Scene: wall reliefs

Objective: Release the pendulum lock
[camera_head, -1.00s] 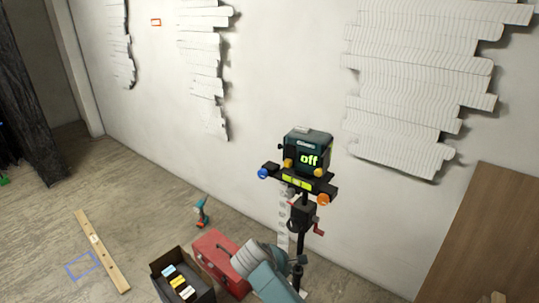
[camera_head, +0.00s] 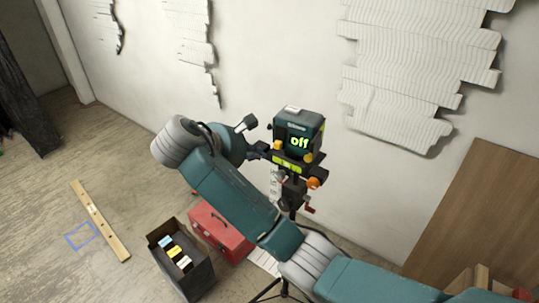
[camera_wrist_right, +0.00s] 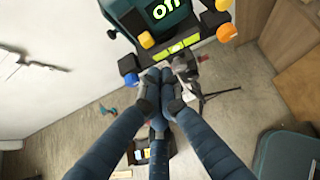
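A dark teal laser level (camera_head: 297,137) with "off" lit in green stands on a black tripod in front of the wall; it also shows at the top of the right wrist view (camera_wrist_right: 165,18). It has yellow and orange knobs (camera_head: 314,183) and a blue knob (camera_wrist_right: 131,79). I cannot tell which part is the pendulum lock. My right gripper (camera_head: 257,150) is at the level's left side. In the right wrist view its fingertips (camera_wrist_right: 163,84) are together just below the level's base, beside the blue knob, with nothing visible held. My left gripper is not in view.
A red toolbox (camera_head: 221,231) and an open black box (camera_head: 181,263) with several small packs stand on the floor. A wooden level (camera_head: 98,220) lies further left. A brown panel (camera_head: 480,215) leans at right. White wall reliefs (camera_head: 410,70) hang behind.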

